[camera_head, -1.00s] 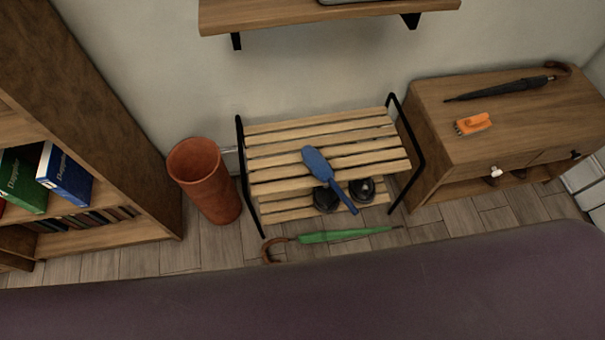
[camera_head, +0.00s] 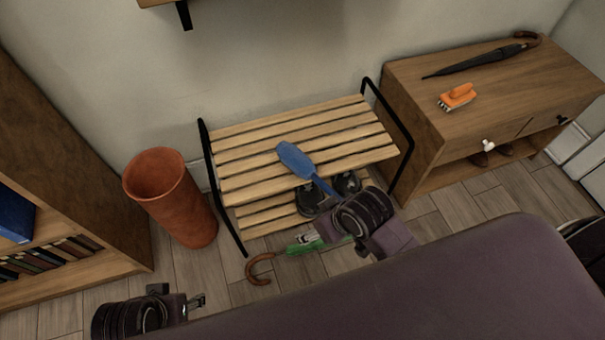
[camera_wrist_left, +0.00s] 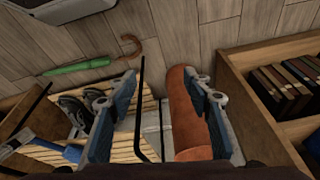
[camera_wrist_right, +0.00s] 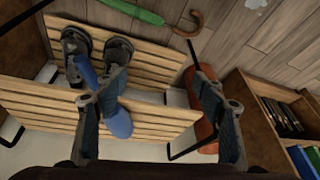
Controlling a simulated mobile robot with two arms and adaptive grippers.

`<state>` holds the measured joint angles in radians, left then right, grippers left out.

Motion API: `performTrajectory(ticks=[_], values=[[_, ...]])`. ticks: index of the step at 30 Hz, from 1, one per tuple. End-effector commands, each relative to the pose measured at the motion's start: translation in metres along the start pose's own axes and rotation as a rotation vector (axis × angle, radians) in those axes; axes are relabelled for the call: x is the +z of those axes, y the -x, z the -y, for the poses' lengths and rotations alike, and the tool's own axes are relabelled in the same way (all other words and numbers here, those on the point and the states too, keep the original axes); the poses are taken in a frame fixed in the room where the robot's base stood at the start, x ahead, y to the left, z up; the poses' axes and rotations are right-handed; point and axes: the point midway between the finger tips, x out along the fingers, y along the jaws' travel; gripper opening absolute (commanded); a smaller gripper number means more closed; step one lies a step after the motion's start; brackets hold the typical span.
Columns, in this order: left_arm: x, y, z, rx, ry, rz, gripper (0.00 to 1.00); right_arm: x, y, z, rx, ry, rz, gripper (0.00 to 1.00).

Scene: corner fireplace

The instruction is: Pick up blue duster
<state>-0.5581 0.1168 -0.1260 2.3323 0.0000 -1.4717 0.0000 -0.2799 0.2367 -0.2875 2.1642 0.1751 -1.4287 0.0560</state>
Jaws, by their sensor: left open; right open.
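The blue duster (camera_head: 294,158) lies on the top slats of the wooden rack (camera_head: 240,150). Its handle reaches over the front edge toward the lower right and is partly hidden by my right arm. My right gripper (camera_head: 302,239) is open and empty in front of the rack, below the duster. The right wrist view shows the duster head (camera_wrist_right: 118,123) between the open fingers, beyond them. My left gripper (camera_head: 199,301) is open and empty at the lower left, away from the duster. The duster also shows at the left edge of the left wrist view (camera_wrist_left: 72,152).
Dark shoes (camera_head: 308,200) sit on the rack's lower shelf. A green umbrella (camera_head: 262,268) lies on the floor in front. A terracotta pot (camera_head: 172,200) and a bookcase (camera_head: 60,160) stand left. A cabinet (camera_head: 480,130) at right holds an orange brush (camera_head: 458,96) and a black umbrella (camera_head: 480,62).

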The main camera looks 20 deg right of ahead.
Motion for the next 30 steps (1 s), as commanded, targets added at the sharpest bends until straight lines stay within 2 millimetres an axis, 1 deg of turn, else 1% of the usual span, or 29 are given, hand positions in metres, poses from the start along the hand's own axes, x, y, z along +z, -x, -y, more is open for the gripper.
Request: performTrajectory(ticks=[1,4,7,11,12,15,18,21,25,30], values=[[0.001,0.000,0.000,-0.001,0.000,-0.002,0.46,-0.018,-0.006,0.002,-0.014,0.035,-0.017,0.63],[0.002,0.001,0.000,-0.001,0.000,-0.003,0.46,-0.047,-0.015,0.006,-0.044,0.088,-0.030,0.63],[0.002,-0.002,0.000,-0.001,0.000,-0.001,0.46,-0.075,-0.026,0.001,-0.059,0.131,-0.031,0.63],[0.003,-0.009,0.000,0.000,0.000,0.003,0.46,-0.110,-0.040,-0.022,-0.051,0.158,-0.018,0.63],[0.004,-0.012,0.000,0.000,0.000,0.003,0.46,-0.121,-0.043,-0.032,-0.044,0.157,-0.014,0.63],[0.004,-0.018,-0.001,0.001,-0.001,0.005,0.46,-0.143,-0.046,-0.059,-0.023,0.145,-0.005,0.63],[0.005,-0.023,-0.001,0.001,-0.001,0.006,0.46,-0.159,-0.047,-0.082,-0.002,0.127,0.000,0.63],[0.005,-0.025,-0.001,0.002,-0.001,0.007,0.46,-0.168,-0.046,-0.097,0.010,0.111,0.003,0.63],[0.004,-0.021,-0.001,0.001,-0.001,0.002,0.46,-0.172,-0.052,-0.102,0.014,0.102,0.004,0.63],[0.003,-0.003,0.000,-0.001,0.000,-0.008,0.46,-0.172,-0.067,-0.102,0.014,0.103,0.004,0.63]])
